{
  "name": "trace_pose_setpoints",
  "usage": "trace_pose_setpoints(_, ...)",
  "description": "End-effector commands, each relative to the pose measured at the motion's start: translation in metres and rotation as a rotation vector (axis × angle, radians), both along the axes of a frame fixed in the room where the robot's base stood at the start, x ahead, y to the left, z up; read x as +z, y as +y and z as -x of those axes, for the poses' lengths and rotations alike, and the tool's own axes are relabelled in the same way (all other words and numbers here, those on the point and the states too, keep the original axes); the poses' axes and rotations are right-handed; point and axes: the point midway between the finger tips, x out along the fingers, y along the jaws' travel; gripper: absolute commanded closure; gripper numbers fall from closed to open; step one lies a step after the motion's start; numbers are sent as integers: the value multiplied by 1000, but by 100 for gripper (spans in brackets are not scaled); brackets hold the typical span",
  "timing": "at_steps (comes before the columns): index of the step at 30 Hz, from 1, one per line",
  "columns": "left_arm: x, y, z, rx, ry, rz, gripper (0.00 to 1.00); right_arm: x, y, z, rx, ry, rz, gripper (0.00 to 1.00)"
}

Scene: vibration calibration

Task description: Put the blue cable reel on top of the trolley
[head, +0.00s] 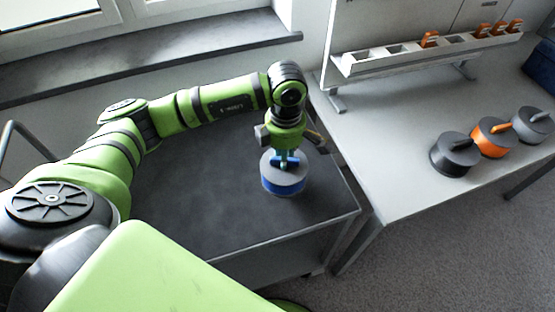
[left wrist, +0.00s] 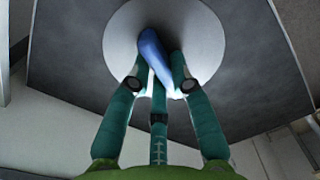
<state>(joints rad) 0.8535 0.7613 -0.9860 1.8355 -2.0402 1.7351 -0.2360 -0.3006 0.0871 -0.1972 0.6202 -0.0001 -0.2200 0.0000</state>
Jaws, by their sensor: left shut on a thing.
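The blue cable reel (head: 284,180) has a grey top, a blue band around its side and a blue handle. It is upright at the right part of the trolley's dark top (head: 215,190), and appears to rest on it. My left gripper (head: 288,160) points down over the reel and is shut on its blue handle. In the left wrist view the fingers (left wrist: 160,88) close around the blue handle (left wrist: 155,55) above the round grey reel top (left wrist: 205,35). The reel's underside is hidden. My right gripper is not in view.
A grey table (head: 400,120) stands right of the trolley. On it are a black reel (head: 455,155), an orange reel (head: 492,138), a grey reel (head: 533,125) and a white rack (head: 425,55) with orange items. A blue box (head: 541,66) sits at the far right. The trolley top's middle is clear.

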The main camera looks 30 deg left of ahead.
Motion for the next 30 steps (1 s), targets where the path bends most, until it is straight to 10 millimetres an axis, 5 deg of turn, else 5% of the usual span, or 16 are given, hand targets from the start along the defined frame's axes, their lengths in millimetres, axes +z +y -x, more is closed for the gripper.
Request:
trace_pose_setpoints(15,-45,12,6,0,-2,2,100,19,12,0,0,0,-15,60)
trace_pose_setpoints(28,-53,12,6,-1,-4,3,100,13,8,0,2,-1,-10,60)
trace_pose_setpoints(29,-52,12,7,-1,-2,1,66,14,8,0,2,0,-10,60)
trace_pose_setpoints(30,-52,12,7,-1,-2,1,55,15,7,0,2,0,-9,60)
